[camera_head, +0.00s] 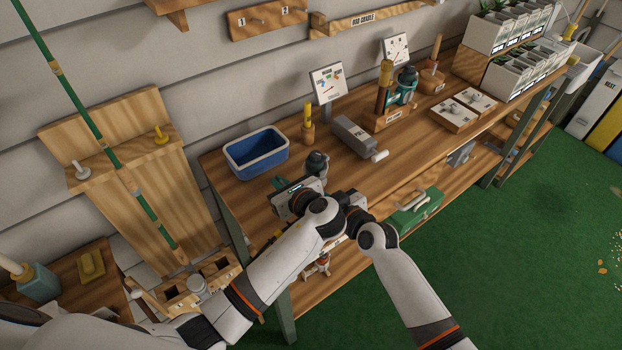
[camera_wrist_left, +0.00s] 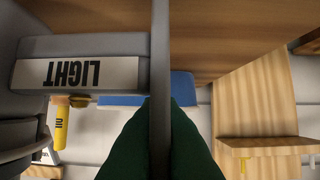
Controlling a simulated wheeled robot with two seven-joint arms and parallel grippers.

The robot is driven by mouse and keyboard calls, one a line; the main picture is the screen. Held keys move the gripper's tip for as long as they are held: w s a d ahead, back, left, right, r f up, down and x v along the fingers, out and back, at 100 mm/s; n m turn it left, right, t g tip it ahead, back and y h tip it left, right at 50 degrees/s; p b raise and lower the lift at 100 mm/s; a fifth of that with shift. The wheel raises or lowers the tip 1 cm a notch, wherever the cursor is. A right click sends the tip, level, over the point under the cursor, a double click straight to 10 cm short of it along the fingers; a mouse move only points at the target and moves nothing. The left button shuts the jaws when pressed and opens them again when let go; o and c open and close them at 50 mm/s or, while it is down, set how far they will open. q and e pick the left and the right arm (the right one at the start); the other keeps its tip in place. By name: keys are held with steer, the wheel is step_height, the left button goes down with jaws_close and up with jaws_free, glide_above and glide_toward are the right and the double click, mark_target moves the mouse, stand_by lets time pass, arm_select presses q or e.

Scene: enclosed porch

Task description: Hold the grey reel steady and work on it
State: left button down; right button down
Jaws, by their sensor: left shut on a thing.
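The dark grey reel (camera_head: 317,162) shows at the front of the bench, just beyond my left gripper (camera_head: 293,190); the gripper covers its near side. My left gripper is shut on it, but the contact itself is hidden. In the left wrist view, a grey block with an upside-down LIGHT label (camera_wrist_left: 75,74) is close at left.
A blue bin (camera_head: 257,152) and a grey box with a crank (camera_head: 355,137) stand behind on the bench (camera_head: 405,150). A teal reel (camera_head: 406,84) sits in a wooden stand. A green toolbox (camera_head: 415,211) is on the lower shelf. A green rod (camera_head: 97,128) leans at left.

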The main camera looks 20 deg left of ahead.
steer(key=shift+w+a+r, duration=0.1)
steer(key=shift+w+r, duration=0.15)
steer(key=shift+r, duration=0.45)
steer(key=shift+w+r, duration=0.25)
steer(key=shift+r, duration=0.45)
steer(key=shift+s+a+f, duration=0.15)
steer(key=shift+s+f, duration=0.1)
steer(key=shift+s+d+f, duration=0.15)
steer(key=shift+s+d, duration=1.95)
steer(key=shift+d, duration=0.1)
